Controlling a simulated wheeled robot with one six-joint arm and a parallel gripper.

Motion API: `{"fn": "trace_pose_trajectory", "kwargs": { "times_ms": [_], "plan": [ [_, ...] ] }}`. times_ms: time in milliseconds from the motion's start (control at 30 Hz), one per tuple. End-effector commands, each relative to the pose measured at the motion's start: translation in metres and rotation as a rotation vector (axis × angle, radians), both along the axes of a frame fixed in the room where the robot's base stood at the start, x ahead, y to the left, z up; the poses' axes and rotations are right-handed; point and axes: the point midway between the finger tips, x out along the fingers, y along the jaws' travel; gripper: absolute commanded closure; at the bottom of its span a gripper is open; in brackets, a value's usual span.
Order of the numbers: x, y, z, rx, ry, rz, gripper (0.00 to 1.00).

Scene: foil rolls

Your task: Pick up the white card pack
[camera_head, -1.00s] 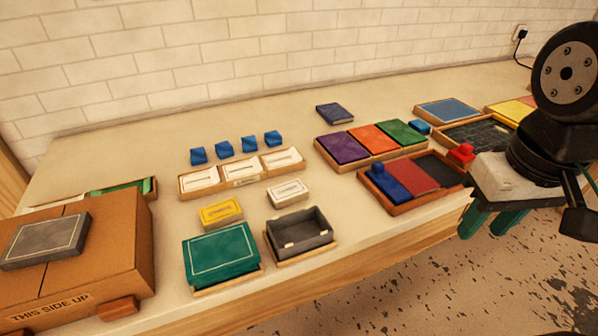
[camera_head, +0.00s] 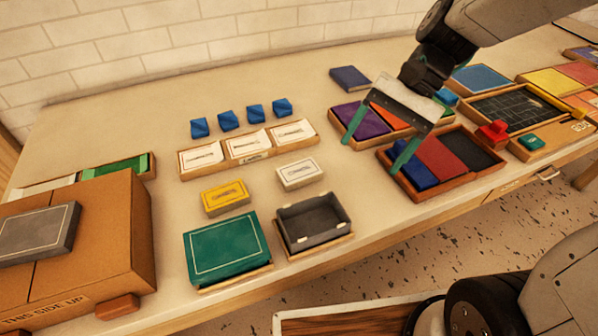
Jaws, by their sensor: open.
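The white card pack (camera_head: 300,173) lies flat on the table, right of a yellow card pack (camera_head: 225,197) and behind a grey open box (camera_head: 312,222). It is small, with dark print on top. My gripper (camera_head: 372,154) is open and empty, up and to the right of the white pack, over the trays of coloured blocks. Its two green fingers are spread wide and point down to the left. Nothing is between them and they are apart from the white pack.
A green box (camera_head: 226,249) stands in front of the yellow pack. A tray of white cards (camera_head: 247,148) and several blue cubes (camera_head: 228,120) lie behind. A cardboard box (camera_head: 110,235) fills the left. Coloured trays (camera_head: 440,162) are at right. Bare table lies right of the white pack.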

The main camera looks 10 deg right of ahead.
Motion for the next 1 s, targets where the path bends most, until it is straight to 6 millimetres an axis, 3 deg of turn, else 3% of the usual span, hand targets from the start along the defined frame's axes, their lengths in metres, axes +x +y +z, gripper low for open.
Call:
{"fn": "trace_pose_trajectory", "kwargs": {
  "times_ms": [200, 433, 633, 1000],
  "plan": [
    [0.057, 0.031, -0.051, 0.159, 0.299, -0.242, 0.24],
    [0.098, 0.048, -0.097, 0.262, 0.514, -0.434, 0.24],
    [0.109, 0.055, -0.113, 0.29, 0.579, -0.492, 0.24],
    [0.093, 0.093, -0.129, 0.29, 0.582, -0.492, 0.24]
  ]
}}
